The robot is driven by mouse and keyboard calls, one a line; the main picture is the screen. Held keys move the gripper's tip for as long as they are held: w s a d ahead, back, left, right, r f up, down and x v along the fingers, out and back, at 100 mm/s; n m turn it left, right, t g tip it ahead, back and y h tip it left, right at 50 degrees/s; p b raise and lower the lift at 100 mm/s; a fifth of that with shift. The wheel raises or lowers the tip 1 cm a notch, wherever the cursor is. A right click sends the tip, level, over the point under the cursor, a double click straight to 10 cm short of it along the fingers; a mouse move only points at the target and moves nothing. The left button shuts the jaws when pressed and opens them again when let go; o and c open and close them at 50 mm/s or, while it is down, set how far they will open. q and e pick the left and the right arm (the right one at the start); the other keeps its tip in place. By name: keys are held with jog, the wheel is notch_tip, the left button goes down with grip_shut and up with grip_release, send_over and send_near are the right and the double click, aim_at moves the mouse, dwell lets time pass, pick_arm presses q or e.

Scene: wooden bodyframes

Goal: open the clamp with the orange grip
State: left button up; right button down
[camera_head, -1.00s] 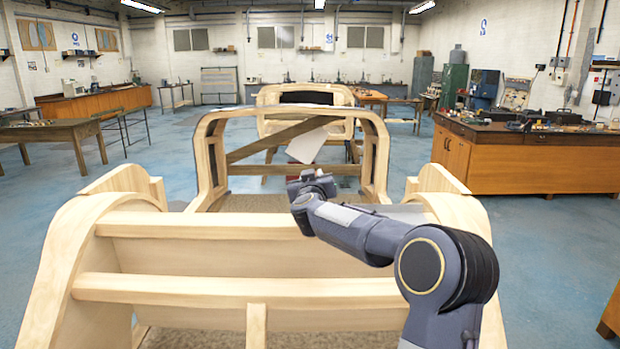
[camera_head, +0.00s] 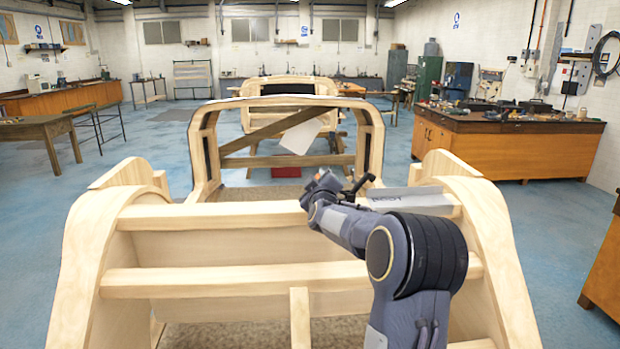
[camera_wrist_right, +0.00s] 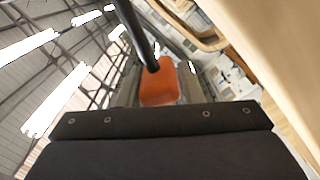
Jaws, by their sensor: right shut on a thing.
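My right gripper (camera_head: 324,182) is at the top rail of the near wooden frame, seen from behind and small. In the right wrist view, the clamp's orange grip (camera_wrist_right: 160,82) sits just beyond the dark gripper body, and a black bar (camera_wrist_right: 135,30) runs up from it. The right gripper is shut on the orange grip; the fingertips are not clearly seen. In the head view, a black part of the clamp (camera_head: 359,187) stands just right of the gripper at the rail. The rest of the clamp is hidden or too small to tell. My left gripper is not in view.
The near wooden bodyframe (camera_head: 230,216) fills the foreground, with a grey metal sheet (camera_head: 410,198) on its top rail, right of the gripper. A wooden arch (camera_head: 290,106) rises behind it. A cluttered workbench (camera_head: 505,148) stands at the right.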

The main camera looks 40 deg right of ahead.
jog(key=shift+w+a+f+n, duration=0.1)
jog(key=shift+a+f+n, duration=0.05)
jog(key=shift+f+n, duration=0.4)
jog(key=shift+w+a+f+n, duration=0.1)
jog(key=shift+f+n, duration=0.4)
jog(key=shift+n, duration=0.05)
jog(key=shift+s+d, duration=0.1)
jog(key=c, duration=1.1)
grip_release()
jog(key=shift+d, duration=0.15)
jog(key=shift+a+r, duration=0.1)
jog(key=shift+a, duration=0.1)
jog(key=b+v, duration=0.1)
jog(key=v, duration=0.6)
jog(key=shift+s+a, duration=0.2)
jog(key=shift+s, duration=0.1)
